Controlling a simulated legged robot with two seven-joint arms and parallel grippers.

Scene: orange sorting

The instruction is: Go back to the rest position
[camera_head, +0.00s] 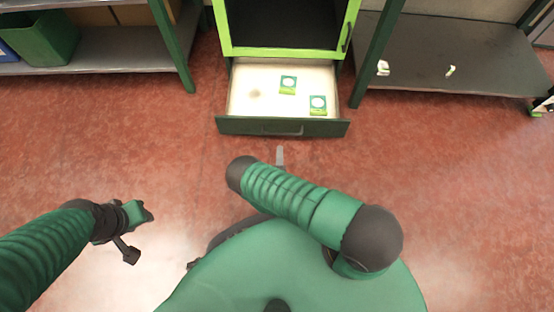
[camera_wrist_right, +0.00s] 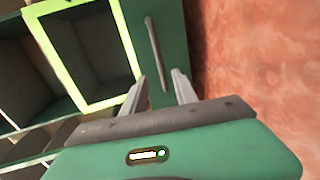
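My right gripper (camera_wrist_right: 160,88) is open in the right wrist view, with its two grey fingers apart and nothing between them. In the head view only a grey fingertip (camera_head: 280,157) shows beyond my bent right arm, just in front of the open drawer (camera_head: 283,127); the rest is hidden. My left arm comes in from the left and ends in a dark and green gripper (camera_head: 137,232) above the floor; its finger opening cannot be made out.
The pulled-out drawer holds two green-and-white items (camera_head: 288,85) (camera_head: 318,104). Above it is a lime-framed cabinet (camera_head: 222,30). A left shelf (camera_head: 110,60) holds a green bin (camera_head: 45,40). A right shelf (camera_head: 450,60) holds small white pieces. The red floor (camera_head: 450,180) is clear around me.

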